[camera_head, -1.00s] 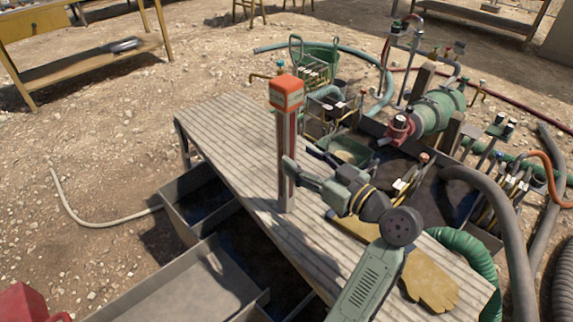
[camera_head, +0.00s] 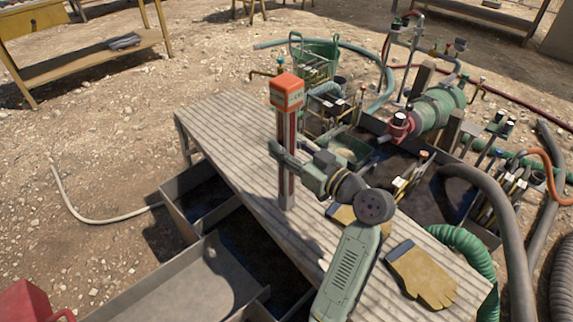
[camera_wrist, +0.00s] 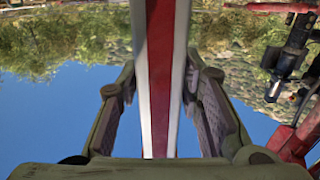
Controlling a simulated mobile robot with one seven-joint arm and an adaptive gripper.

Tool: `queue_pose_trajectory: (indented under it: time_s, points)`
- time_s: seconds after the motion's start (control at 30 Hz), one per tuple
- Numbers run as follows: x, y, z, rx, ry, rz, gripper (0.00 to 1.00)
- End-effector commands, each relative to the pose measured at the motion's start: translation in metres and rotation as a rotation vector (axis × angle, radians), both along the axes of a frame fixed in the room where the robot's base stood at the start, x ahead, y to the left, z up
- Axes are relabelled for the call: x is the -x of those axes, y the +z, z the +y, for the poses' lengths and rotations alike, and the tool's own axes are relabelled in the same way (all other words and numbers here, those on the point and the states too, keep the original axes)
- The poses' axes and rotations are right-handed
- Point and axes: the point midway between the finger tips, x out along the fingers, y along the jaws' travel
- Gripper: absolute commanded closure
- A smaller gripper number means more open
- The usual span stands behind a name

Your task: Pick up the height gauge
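The height gauge (camera_head: 287,92) is an upright post with an orange box-shaped head and a red and white shaft. It stands on the slatted grey tabletop (camera_head: 228,135). My gripper (camera_head: 283,156) reaches in from the right at mid-shaft, with a finger end showing past the left of the post. In the wrist view, the red and white shaft (camera_wrist: 161,80) runs between the two fingers of my gripper (camera_wrist: 160,110). Gaps show on both sides, so the fingers are open around the shaft. The gauge's foot is partly visible on the tabletop.
Tan gloves (camera_head: 422,276) lie on the tabletop at front right. Behind it are a green pump (camera_head: 437,112), hoses and a green basket (camera_head: 318,62). Open grey tank compartments (camera_head: 215,275) lie at the front left. The tabletop left of the gauge is clear.

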Motion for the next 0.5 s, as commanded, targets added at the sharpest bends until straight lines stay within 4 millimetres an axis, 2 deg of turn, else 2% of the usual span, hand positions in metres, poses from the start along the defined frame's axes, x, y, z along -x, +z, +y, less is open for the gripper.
queue_pose_trajectory:
  time_s: [0.07, 0.43, 0.5]
  points:
    - [0.0001, -0.0001, -0.0001, 0.0, 0.0, 0.0, 0.74]
    - [0.0001, -0.0001, -0.0001, 0.0, 0.0, 0.0, 0.99]
    - [0.0001, -0.0001, -0.0001, 0.0, 0.0, 0.0, 1.0]
